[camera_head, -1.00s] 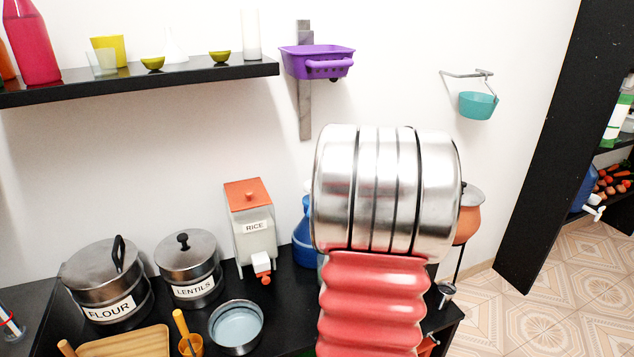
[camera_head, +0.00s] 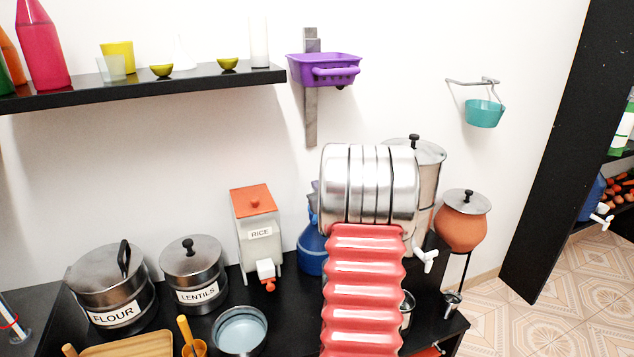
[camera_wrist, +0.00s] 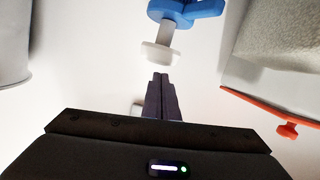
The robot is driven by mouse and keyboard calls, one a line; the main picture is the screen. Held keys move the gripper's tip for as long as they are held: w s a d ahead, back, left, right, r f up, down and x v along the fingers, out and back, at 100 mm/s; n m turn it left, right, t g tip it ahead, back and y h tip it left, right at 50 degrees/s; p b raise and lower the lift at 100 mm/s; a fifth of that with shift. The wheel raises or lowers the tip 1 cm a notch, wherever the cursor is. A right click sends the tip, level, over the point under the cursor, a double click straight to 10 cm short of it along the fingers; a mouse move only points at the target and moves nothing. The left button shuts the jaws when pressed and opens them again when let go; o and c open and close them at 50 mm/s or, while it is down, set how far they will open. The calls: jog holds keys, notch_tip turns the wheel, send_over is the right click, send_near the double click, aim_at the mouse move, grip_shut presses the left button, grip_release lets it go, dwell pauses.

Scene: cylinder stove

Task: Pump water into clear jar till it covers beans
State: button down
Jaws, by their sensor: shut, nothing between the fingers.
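A blue water jug (camera_head: 312,256) stands on the black counter, partly hidden behind my arm. In the wrist view a blue pump top (camera_wrist: 188,9) with a grey stem and a pale cap (camera_wrist: 158,52) shows at the top. My gripper (camera_wrist: 161,76) is shut and empty, its dark fingertips just short of the pale cap in the picture; no contact is clear. In the head view my arm hides most of the gripper. I cannot make out the clear jar or the beans; my arm covers the counter beside the jug.
A rice dispenser (camera_head: 258,240) stands left of the jug; its orange lid shows in the wrist view (camera_wrist: 262,112). A steel dispenser (camera_head: 430,180) and clay pot (camera_head: 462,222) stand right. Pots labelled lentils (camera_head: 193,272) and flour (camera_head: 108,285), and a steel bowl (camera_head: 240,330), are left.

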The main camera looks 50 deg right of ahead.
jog(key=shift+d+f, duration=0.1)
jog(key=shift+f, duration=0.4)
jog(key=shift+s+f, duration=0.1)
jog(key=shift+f, duration=1.5)
